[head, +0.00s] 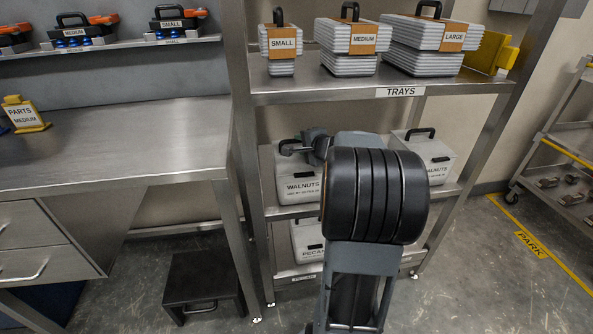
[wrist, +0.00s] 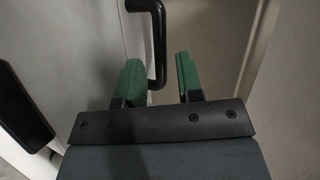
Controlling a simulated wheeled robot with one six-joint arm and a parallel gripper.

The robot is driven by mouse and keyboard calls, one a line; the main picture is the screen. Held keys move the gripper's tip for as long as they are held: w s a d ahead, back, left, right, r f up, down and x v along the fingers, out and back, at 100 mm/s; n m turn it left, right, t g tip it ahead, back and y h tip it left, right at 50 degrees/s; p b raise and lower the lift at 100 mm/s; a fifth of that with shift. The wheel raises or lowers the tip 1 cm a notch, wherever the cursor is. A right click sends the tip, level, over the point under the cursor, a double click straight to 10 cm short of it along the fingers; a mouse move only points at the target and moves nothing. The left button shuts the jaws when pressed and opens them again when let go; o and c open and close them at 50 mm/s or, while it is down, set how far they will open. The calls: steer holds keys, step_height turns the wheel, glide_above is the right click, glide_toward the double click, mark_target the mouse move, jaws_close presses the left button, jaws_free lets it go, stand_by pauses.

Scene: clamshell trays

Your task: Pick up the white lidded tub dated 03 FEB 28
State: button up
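A white lidded tub labelled WALNUTS (head: 290,187) stands on the shelf below the trays. The date line under its name is too small to read surely. A second white tub (head: 437,160) with a black handle stands at the right of that shelf, its front mostly hidden by my arm. A third, labelled PECAN (head: 305,252), is on the level below, partly hidden. My gripper (head: 290,147) is at the top of the walnuts tub. In the wrist view my gripper (wrist: 159,64) is open, its green fingers on either side of a black handle (wrist: 158,45), with gaps showing.
The upper shelf marked TRAYS (head: 400,92) lies above my gripper and holds stacked clamshell trays. A shelf post (head: 243,140) stands close at the left. A steel bench (head: 130,140) is further left, with a black step stool (head: 203,280) on the floor.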

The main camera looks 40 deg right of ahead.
mark_target(294, 142)
steer(key=shift+b+x, duration=0.3)
steer(key=shift+x, duration=2.35)
steer(key=shift+a+r, duration=0.1)
steer(key=shift+a, duration=0.1)
jaws_close()
steer(key=shift+s+f, duration=0.15)
steer(key=shift+f, duration=0.15)
steer(key=shift+r, duration=0.15)
